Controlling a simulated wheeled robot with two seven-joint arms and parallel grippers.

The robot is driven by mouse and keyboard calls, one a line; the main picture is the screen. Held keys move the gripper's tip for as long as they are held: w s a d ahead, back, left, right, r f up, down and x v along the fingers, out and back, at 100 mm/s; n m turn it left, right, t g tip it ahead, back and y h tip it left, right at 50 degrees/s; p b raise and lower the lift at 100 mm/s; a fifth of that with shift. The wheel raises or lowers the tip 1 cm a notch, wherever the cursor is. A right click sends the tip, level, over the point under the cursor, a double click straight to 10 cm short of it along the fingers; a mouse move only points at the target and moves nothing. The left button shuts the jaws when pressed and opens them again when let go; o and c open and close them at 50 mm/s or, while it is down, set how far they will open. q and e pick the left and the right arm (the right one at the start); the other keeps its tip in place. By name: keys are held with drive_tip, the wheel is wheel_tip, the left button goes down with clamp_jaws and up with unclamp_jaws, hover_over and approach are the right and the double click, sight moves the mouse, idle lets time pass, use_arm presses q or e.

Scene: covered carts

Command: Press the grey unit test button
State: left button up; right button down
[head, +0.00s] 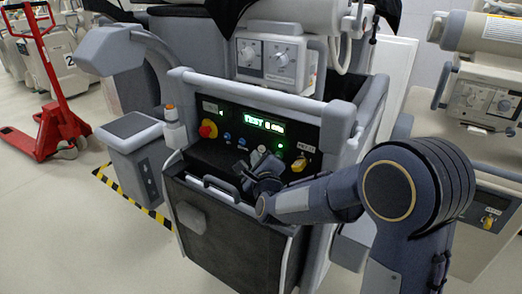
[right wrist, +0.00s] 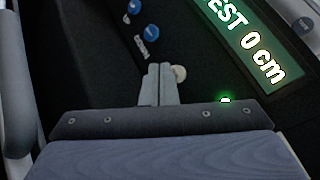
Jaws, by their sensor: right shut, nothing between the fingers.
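The grey unit is a cart with a black control panel (head: 213,109). Its lit display (head: 264,122) reads "TEST 0 cm" in the right wrist view (right wrist: 245,40). A pale round button (right wrist: 179,73) sits below the display, beside my fingertips and partly hidden by them. My right gripper (head: 253,166) reaches the panel from the right, also seen in the right wrist view (right wrist: 160,68). Its fingers are shut together with nothing between them. I cannot tell whether the tips touch the button. My left gripper is not in view.
The panel also bears a red knob (head: 208,129), blue buttons (head: 241,142), a green light (right wrist: 225,100) and a yellow switch (head: 299,164). A white rail (head: 255,96) runs above it and a handle (head: 212,187) below. Another cart (head: 485,180) stands right; a red pallet jack (head: 55,125) left.

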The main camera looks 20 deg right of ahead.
drive_tip(key=shift+a, duration=0.1)
drive_tip(key=s+a, duration=0.1)
drive_tip(key=a, duration=0.1)
drive_tip(key=s+a, duration=0.1)
drive_tip(key=s, duration=0.1)
drive_tip(key=shift+a+b, duration=0.3)
drive_tip(key=shift+a, duration=0.1)
idle(0.5)
